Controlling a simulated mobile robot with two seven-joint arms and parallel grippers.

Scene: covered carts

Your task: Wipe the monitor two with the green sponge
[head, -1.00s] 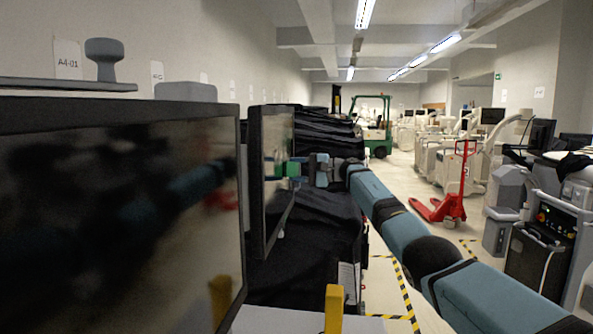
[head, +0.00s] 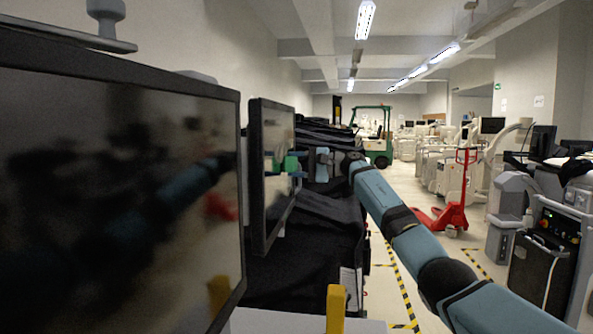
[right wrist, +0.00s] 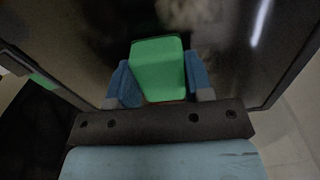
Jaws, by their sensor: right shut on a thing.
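The green sponge (head: 290,163) is held in my right gripper (head: 297,164), in front of the second monitor's screen (head: 279,205). In the right wrist view the sponge (right wrist: 157,68) sits between the two blue fingers, which are shut on it, and its far end points at the dark screen (right wrist: 225,50). The sponge is at or very close to the screen; I cannot tell whether it touches. Which monitor is number two is not labelled in view. A larger monitor (head: 120,200) stands nearer on the left, its dark screen reflecting my arm. My left gripper is not in view.
Carts under black covers (head: 315,230) stand behind the second monitor. A yellow post (head: 335,308) rises at the bottom. A red pallet jack (head: 458,195) and grey machines (head: 550,235) stand to the right. Open floor with striped tape lies between.

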